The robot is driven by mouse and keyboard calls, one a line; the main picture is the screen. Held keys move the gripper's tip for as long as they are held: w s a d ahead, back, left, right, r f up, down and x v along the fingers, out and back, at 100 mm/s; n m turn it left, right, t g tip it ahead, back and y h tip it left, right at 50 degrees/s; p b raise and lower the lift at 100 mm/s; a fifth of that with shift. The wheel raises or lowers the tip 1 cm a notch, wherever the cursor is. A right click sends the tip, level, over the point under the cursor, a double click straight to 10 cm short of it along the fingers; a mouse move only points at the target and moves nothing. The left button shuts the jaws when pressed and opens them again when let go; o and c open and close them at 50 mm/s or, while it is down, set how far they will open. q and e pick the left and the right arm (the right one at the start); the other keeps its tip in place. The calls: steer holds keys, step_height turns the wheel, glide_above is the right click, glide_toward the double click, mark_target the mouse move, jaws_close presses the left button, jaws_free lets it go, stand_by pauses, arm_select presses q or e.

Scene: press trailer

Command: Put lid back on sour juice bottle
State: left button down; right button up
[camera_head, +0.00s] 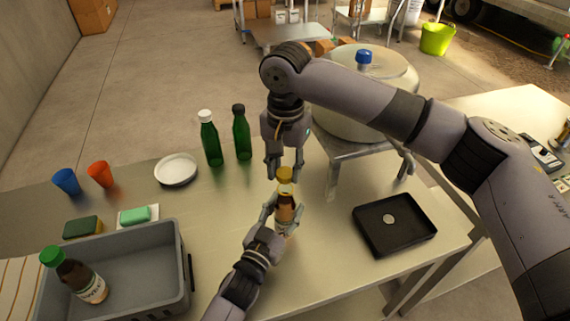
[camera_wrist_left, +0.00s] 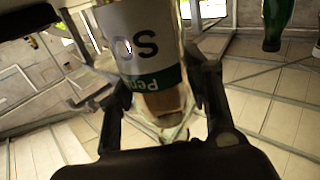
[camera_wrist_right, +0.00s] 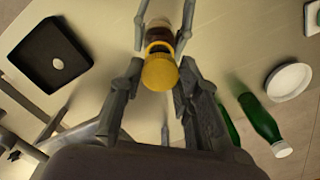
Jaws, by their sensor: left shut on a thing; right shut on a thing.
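The sour juice bottle (camera_head: 285,216) stands upright near the middle of the table in the head view, with amber juice and a pale label. My left gripper (camera_head: 283,211) is shut around its body from the front. The label also fills the top of the left wrist view (camera_wrist_left: 138,35).
Two green bottles (camera_head: 211,145) and a white plate (camera_head: 176,169) stand behind left. A black tray (camera_head: 365,240) with a small round disc is at right. A grey crate (camera_head: 150,262) holding a green-capped bottle is front left. Cups and sponges lie further left.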

stand_by(0.3)
steer(key=shift+f, duration=0.9)
steer(key=shift+f, duration=0.6)
steer(key=m, duration=0.8)
steer(key=shift+a, duration=0.1)
steer(key=m, duration=0.8)
